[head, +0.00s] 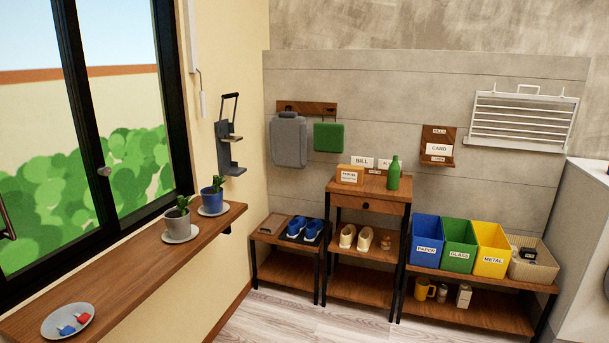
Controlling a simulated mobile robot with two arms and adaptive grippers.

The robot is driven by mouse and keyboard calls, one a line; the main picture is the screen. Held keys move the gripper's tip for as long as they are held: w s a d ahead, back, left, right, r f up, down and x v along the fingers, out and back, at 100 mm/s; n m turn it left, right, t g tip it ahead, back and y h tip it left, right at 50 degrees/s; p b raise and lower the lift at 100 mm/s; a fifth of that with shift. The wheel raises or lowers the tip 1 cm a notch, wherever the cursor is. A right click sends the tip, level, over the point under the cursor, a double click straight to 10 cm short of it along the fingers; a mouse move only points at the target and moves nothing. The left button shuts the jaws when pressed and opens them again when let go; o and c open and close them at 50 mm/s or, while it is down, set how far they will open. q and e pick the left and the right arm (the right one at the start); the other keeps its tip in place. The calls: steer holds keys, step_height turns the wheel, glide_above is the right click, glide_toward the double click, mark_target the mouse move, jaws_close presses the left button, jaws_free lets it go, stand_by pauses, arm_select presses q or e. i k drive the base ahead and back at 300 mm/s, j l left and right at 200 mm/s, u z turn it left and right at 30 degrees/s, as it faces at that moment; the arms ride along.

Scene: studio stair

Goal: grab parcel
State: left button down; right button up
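A small orange-brown box (350,174) with a white label, which looks like the parcel, sits on top of the tall wooden stand (368,193), toward its left back part. The label's print is too small to read surely. A green bottle (393,174) stands to its right on the same top. White cards, one reading BILL (362,161), show just behind the box. Neither of my grippers is in view.
A low shelf with blue shoes (312,229) stands left of the stand. Blue, green and yellow bins (427,241) and a woven basket (532,262) stand right. A wooden sill with potted plants (177,220) runs along the left. The floor (262,315) in front looks clear.

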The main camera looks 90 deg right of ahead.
mark_target(345, 174)
steer(key=z, duration=3.1)
steer(key=i+l+u, duration=0.15)
steer(key=i, duration=0.5)
